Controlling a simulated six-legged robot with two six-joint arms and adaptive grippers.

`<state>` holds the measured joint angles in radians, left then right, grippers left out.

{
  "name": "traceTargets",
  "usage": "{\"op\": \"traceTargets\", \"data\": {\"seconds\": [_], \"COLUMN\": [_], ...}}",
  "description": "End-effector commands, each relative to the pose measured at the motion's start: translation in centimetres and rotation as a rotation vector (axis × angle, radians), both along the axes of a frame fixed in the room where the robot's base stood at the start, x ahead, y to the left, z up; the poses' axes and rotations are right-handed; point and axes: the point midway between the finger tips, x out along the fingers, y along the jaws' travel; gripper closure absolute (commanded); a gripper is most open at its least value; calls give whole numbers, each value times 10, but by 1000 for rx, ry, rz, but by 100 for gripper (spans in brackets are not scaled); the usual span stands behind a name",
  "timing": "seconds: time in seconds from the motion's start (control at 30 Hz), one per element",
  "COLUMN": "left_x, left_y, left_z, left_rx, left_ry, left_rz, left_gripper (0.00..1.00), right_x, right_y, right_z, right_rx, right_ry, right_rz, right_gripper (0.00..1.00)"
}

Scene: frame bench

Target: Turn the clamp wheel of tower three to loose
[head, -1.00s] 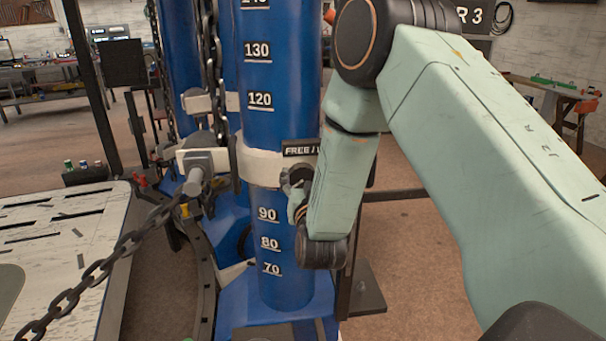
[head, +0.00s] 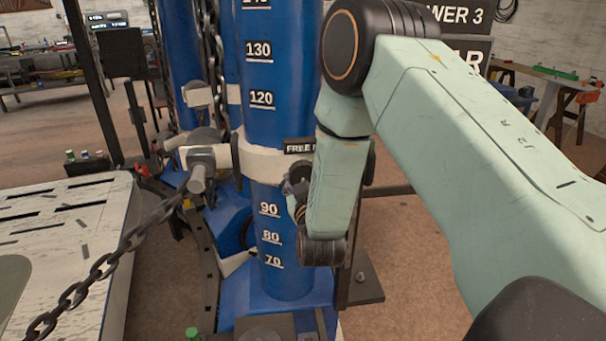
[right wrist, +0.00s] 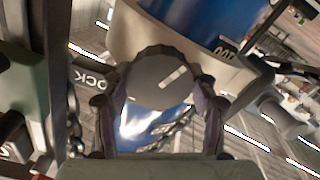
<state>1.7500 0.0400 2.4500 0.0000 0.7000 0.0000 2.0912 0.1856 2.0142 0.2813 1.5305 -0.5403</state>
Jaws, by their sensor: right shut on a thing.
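The blue tower (head: 262,120) with white height numbers stands in the middle of the head view, with a white clamp collar (head: 262,166) around it. A label plate (head: 300,146) on the collar is partly hidden by my right arm. The dark round clamp wheel (right wrist: 160,78) with a pale line mark shows in the right wrist view. My right gripper (right wrist: 160,108) has a finger on each side of the wheel and is shut on it. In the head view my right gripper (head: 298,190) is mostly hidden behind my forearm. My left gripper is not in view.
A sign reading "WER 3" (head: 460,14) hangs behind my right arm. A heavy chain (head: 100,262) runs from the collar's arm toward the lower left. A white slotted table (head: 60,225) stands at the left. A dark post stands close right of the tower.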

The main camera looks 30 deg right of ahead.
Motion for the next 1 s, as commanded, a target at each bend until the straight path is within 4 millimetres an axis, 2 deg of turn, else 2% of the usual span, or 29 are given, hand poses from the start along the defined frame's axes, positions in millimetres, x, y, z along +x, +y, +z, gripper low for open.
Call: {"op": "traceTargets", "data": {"seconds": [0.03, 0.43, 0.47, 0.5, 0.7, 1.0], "left_x": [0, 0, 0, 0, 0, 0], "left_y": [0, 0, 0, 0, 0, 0], "left_z": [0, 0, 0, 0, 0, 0], "left_rx": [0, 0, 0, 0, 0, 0], "left_ry": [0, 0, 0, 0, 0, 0], "left_rz": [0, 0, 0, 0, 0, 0], "left_gripper": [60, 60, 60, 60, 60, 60], "right_x": [-2, -2, -2, -2, -1, -1], "right_y": [0, -1, -1, -1, 0, 0], "right_z": [-5, -5, -5, -5, -3, -1], "right_rx": [-2, -4, -4, -5, -5, -6], "right_ry": [15, 17, 17, 16, 10, 6], "right_rz": [-1, -3, -3, -2, -2, -1], "right_gripper": [72, 72, 39, 36, 19, 18]}}
